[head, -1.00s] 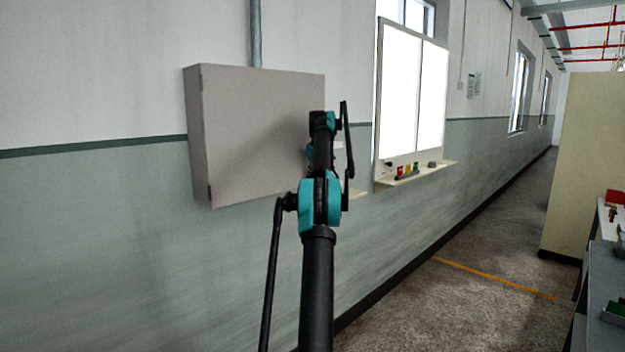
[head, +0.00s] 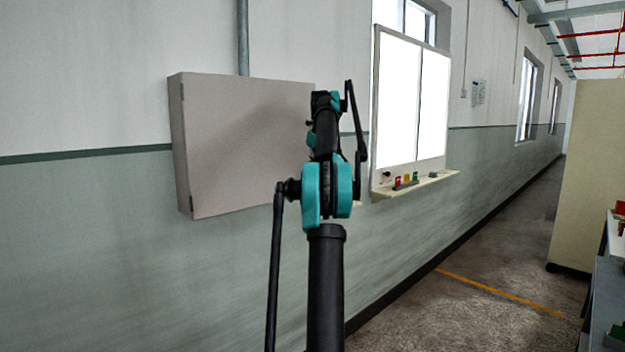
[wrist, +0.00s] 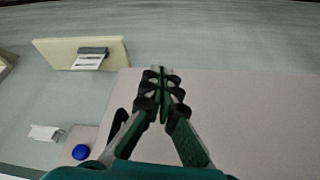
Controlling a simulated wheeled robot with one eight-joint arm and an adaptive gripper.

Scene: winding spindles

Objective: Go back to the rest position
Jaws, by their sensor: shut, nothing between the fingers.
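My gripper (wrist: 160,76) shows in the wrist view with its two dark green fingers brought together at the tips. Nothing is between them. A pale panel, likely the front of the grey wall cabinet, lies behind the fingers; the distance to it is hard to tell. In the head view my arm stands upright in front of the wall and covers the right part of the cabinet. I cannot make out the gripper itself there.
The grey cabinet (head: 240,150) is on the wall. To its right are a whiteboard (head: 398,105) and its ledge (head: 415,184) with small coloured items. A blue knob (wrist: 81,152) shows in the wrist view. A cream partition (head: 590,180) stands at right. The aisle floor (head: 500,265) is clear.

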